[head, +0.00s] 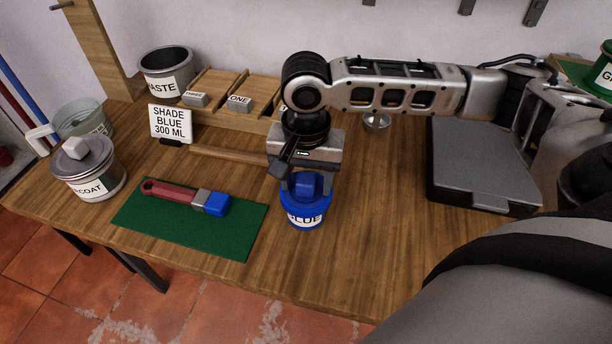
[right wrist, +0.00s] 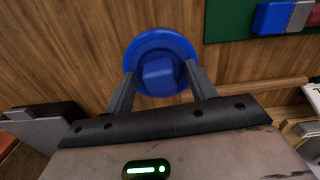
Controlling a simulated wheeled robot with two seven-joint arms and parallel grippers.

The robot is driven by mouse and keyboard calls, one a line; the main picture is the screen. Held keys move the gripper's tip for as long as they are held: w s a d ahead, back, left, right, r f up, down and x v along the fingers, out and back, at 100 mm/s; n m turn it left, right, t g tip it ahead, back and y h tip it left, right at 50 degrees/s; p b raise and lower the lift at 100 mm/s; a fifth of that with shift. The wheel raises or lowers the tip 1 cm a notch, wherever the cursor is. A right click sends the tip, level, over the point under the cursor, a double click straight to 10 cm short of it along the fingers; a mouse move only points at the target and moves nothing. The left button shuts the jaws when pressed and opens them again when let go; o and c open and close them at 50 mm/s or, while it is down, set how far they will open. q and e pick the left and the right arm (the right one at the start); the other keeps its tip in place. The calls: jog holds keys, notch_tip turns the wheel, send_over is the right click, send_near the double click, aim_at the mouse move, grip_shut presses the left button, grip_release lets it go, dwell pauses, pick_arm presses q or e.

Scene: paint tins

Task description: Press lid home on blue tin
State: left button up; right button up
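The blue tin (head: 306,219), its white label partly readable as "BLUE", stands on the wooden table near the front edge. Its blue lid (head: 318,202) with a block-shaped knob (head: 307,184) is on top; I cannot tell whether it is fully seated. In the right wrist view the round lid (right wrist: 140,52) and its knob (right wrist: 160,75) are seen from above. My right gripper (head: 306,183) points down over the tin. Its fingers stand on both sides of the knob, with a gap visible on each side in the right wrist view (right wrist: 159,70). My left gripper is out of view.
Left of the tin lies a green mat (head: 235,238) with a red-handled, blue-tipped brush (head: 180,196). A lidded coat tin (head: 92,181), shade sign (head: 171,123) and waste pot (head: 167,75) stand farther left. A dark grey flat box (head: 480,165) is at right. The table's front middle is clear.

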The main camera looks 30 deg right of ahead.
aim_at(306, 179)
jog(key=shift+r, duration=0.1)
notch_tip(306, 179, up, 16)
jog(key=p, duration=0.1)
jog(key=shift+p, duration=0.3)
jog(key=shift+s, duration=0.1)
dwell(0.5)
